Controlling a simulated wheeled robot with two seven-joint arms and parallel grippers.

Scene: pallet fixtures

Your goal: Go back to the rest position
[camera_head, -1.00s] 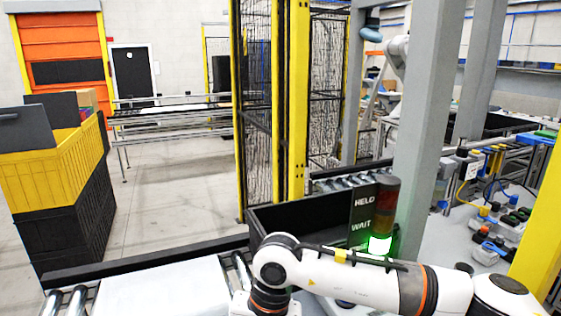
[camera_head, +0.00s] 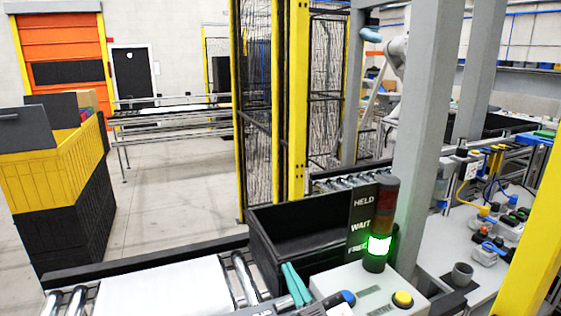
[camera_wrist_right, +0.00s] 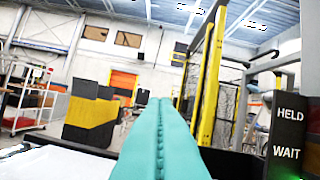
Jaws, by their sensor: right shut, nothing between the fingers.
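My right gripper's teal fingers (camera_head: 297,286) show at the bottom of the head view, in front of the black bin and left of the grey button box. In the right wrist view the fingers (camera_wrist_right: 161,115) are pressed together with nothing between them and point out toward the hall. The rest of the right arm is out of the head view. My left gripper is in neither view.
A black bin (camera_head: 262,250) stands by the rollers, beside a signal tower (camera_head: 379,245) lit green. A grey box (camera_head: 345,284) has a blue and a yellow button. A white slab (camera_head: 165,290) lies on the rollers at front left. A grey post (camera_head: 427,130) rises behind.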

